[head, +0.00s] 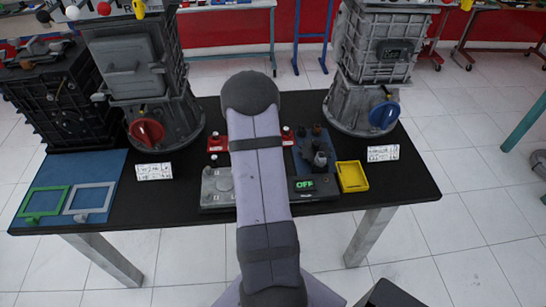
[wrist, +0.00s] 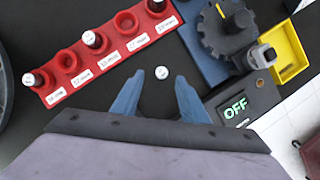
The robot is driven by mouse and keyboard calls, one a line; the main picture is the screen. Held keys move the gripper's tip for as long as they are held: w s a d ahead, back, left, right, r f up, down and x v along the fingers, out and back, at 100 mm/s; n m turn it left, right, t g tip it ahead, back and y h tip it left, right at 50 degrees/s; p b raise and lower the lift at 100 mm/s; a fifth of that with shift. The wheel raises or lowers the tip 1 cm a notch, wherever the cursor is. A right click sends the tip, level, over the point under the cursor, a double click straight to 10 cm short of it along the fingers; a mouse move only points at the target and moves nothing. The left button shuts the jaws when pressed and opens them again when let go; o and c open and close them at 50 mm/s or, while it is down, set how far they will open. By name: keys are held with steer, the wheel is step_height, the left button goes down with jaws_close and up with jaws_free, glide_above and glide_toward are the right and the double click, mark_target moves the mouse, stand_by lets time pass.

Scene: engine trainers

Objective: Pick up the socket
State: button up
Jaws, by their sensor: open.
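A small socket with a pale, marked top (wrist: 162,72) stands by itself on the black table in the wrist view. My gripper (wrist: 160,79) has its two blue fingers spread apart, with the socket showing between and slightly beyond their tips. I cannot tell whether the fingers are above it or level with it. No contact shows. A red socket rack (wrist: 109,47) with labelled holders lies beyond and to the left; three holders carry sockets and others look empty. In the head view my arm hides the loose socket and my gripper; the rack (head: 218,143) shows beside the arm.
Right of the fingers are a box with a green OFF display (wrist: 236,108), a blue base with a black dial (wrist: 228,28) and a yellow tray (wrist: 290,48). In the head view, engine units stand on the table (head: 410,185) at left and right.

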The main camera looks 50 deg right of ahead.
steer(key=shift+p+x, duration=0.35)
steer(key=shift+x, duration=1.65)
steer(key=shift+s, duration=0.1)
steer(key=shift+c, duration=0.6)
jaws_close()
steer(key=shift+r, duration=0.2)
